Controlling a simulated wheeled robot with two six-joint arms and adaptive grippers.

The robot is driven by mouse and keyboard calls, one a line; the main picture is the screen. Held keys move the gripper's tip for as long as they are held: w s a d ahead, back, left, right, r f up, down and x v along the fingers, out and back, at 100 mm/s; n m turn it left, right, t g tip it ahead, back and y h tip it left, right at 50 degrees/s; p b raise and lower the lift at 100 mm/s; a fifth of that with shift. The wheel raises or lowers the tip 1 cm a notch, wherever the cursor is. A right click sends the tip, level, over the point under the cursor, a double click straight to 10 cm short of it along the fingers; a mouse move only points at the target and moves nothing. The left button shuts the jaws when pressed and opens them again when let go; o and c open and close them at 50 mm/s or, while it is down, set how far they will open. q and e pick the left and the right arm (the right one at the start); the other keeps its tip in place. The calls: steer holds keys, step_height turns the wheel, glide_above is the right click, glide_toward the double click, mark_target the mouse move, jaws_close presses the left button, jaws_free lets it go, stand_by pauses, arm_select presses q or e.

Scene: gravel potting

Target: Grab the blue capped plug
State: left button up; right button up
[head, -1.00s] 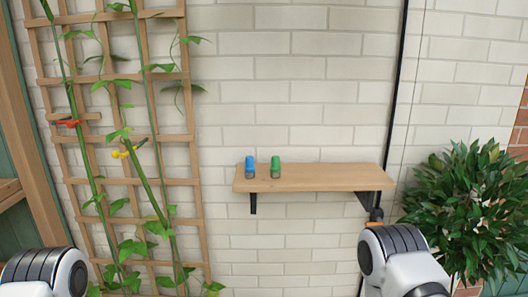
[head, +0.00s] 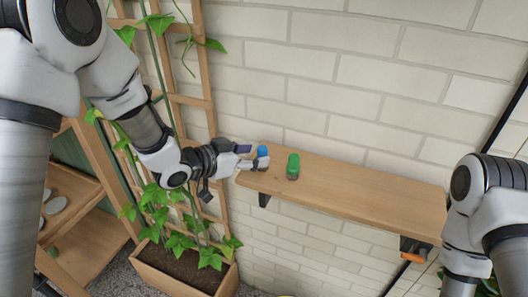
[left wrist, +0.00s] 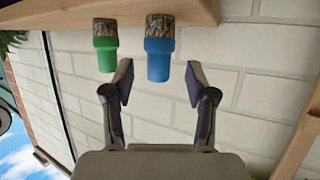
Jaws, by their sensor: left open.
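The blue capped plug (head: 263,151) stands on the left end of the wooden shelf (head: 370,198); its cap is blue and its body is brown and rough. My left gripper (head: 254,157) is open at the shelf's left end, with its fingers reaching to the plug. In the left wrist view, which looks upside down, the blue capped plug (left wrist: 159,48) lies between the two spread fingers, near their tips, with gaps on both sides. A green capped plug (head: 293,166) stands just right of it, outside the fingers. My right gripper is not in view.
A wooden trellis (head: 200,75) with climbing plants rises from a planter (head: 180,285) at the left. A brick wall (head: 390,75) backs the shelf. An orange-and-black item (head: 412,257) is below the shelf's right end. The shelf's right part is bare.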

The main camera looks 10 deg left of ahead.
mark_target(259, 155)
arm_select(q)
steer(key=x, duration=0.3)
steer(key=shift+w+d+f+p, duration=0.1)
steer(key=shift+w+d+p, duration=0.15)
steer(key=shift+d+p, duration=0.1)
steer(key=shift+s+a, duration=0.25)
steer(key=shift+c, duration=0.7)
steer(key=c, duration=0.6)
steer(key=shift+d, duration=0.1)
jaws_close()
